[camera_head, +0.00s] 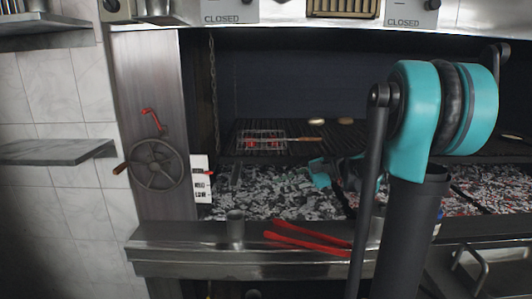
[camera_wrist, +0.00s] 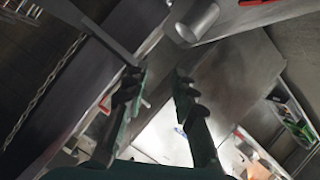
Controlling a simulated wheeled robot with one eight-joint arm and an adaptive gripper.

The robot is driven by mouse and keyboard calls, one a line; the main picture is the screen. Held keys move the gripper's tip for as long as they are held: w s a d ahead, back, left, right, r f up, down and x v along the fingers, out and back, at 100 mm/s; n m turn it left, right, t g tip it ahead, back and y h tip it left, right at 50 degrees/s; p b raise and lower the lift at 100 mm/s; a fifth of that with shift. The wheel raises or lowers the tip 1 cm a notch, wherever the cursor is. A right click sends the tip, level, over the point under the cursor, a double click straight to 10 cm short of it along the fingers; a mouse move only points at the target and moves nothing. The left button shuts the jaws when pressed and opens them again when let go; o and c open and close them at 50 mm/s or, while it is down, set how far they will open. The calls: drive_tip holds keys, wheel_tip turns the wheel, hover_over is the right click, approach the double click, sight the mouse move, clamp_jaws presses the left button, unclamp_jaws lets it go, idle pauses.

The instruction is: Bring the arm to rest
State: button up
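My arm rises large in the right of the head view, with teal joints and dark links. My gripper (camera_wrist: 157,82) shows in the wrist view with its two dark fingers spread apart and nothing between them. In the head view my wrist end is small and partly hidden behind my own arm, in front of the coal bed (camera_head: 265,188). A grey metal cup (camera_wrist: 197,20) lies beyond the fingertips in the wrist view, apart from them. The cup (camera_head: 235,230) stands on the front ledge in the head view.
Red-handled tongs (camera_head: 305,240) lie on the steel ledge (camera_head: 190,250). A wire basket (camera_head: 262,140) with red food sits on the grill grate, with pale round pieces (camera_head: 316,122) behind it. A handwheel (camera_head: 157,163) is on the left post. A shelf (camera_head: 55,151) juts from the tiled wall.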

drive_tip(key=s+d+f+m+h, duration=0.3)
drive_tip(key=s+f+m+h, duration=0.3)
drive_tip(key=s+f+m, duration=0.6)
drive_tip(key=s+d+f+m+t+h, duration=0.2)
drive_tip(key=s+d+f+m+h, duration=0.5)
drive_tip(key=d+f+m, duration=0.3)
drive_tip(key=shift+s+d+m+h, duration=0.3)
drive_tip(key=shift+s+m, duration=0.1)
drive_tip(key=shift+s, duration=0.05)
drive_tip(key=shift+o, duration=0.4)
drive_tip(key=shift+f, duration=0.1)
